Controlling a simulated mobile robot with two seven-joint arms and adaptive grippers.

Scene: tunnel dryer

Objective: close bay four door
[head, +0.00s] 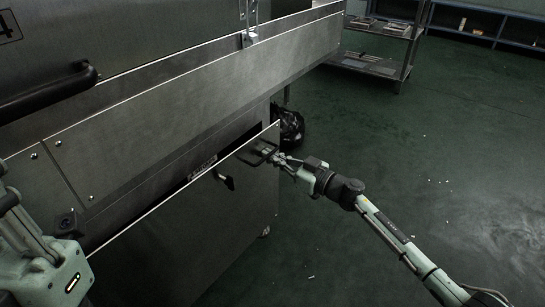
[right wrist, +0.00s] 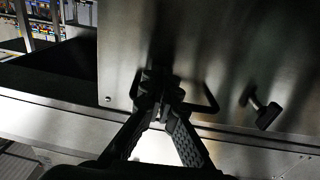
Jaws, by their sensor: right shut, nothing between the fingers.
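The bay door (head: 235,215) is a grey metal panel low on the dryer. It stands ajar, with a dark gap between its top edge and the dryer body. A black loop handle (head: 258,153) and a dark latch knob (head: 226,181) are on its face. My right gripper (head: 279,158) is shut and empty beside the loop handle, close to the door's right end. In the right wrist view its fingers (right wrist: 160,92) overlap the left side of the handle (right wrist: 208,98); I cannot tell if they touch. My left arm shows at the left edge, its fingers unseen.
The dryer body (head: 200,90) fills the upper left, with a thick black bar handle (head: 50,92) and a panel marked 4 (head: 8,26). A dark bag (head: 291,125) lies behind the door's right end. A metal rack (head: 385,45) stands farther back. The green floor at right is open.

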